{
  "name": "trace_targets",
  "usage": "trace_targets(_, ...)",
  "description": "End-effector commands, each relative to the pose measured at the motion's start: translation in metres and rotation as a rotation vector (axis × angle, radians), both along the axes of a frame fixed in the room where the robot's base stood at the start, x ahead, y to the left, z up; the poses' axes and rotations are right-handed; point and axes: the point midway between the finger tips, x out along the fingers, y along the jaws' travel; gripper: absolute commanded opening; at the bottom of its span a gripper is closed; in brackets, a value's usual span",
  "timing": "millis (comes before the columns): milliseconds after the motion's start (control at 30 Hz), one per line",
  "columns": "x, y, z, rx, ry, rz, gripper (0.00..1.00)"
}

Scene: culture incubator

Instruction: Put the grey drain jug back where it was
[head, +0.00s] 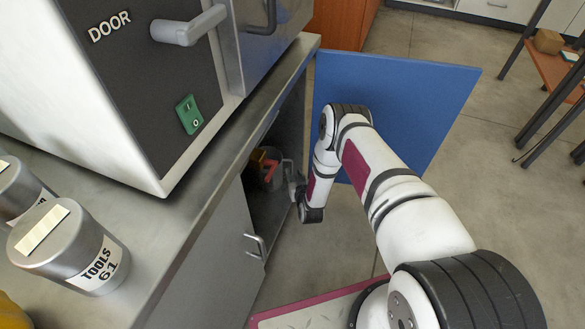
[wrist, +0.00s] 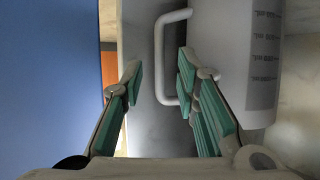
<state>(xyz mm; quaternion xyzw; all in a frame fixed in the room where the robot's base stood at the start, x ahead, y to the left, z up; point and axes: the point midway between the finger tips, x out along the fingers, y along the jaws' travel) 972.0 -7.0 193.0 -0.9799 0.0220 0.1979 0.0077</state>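The grey drain jug (wrist: 235,70) stands out at the right of the wrist view, with dark level marks on its side. Its pale loop handle (wrist: 159,60) faces my gripper (wrist: 160,75). My gripper is open. The outer bar of the handle lies between the two green-padded fingers, nearer the right finger, which overlaps the handle loop. Neither finger is visibly closed on it. In the head view my gripper (head: 292,185) is at the mouth of the open cupboard under the counter. The jug is hard to make out there.
A blue cupboard door (head: 420,95) stands open behind my arm. Dim red and yellow items (head: 265,165) are inside the cupboard. The incubator (head: 150,90) and a TOOLS canister (head: 75,255) stand on the steel counter (head: 190,225).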

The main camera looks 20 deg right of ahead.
Motion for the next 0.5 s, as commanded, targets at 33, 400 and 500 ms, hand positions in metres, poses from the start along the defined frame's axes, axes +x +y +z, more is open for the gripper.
trace_targets(33, -0.011, 0.001, 0.007, 0.001, 0.004, 0.001, 0.28)
trace_targets(400, -0.061, 0.003, 0.026, 0.0, 0.002, 0.0, 0.28)
trace_targets(500, -0.065, 0.003, 0.028, 0.0, 0.0, 0.0, 0.28)
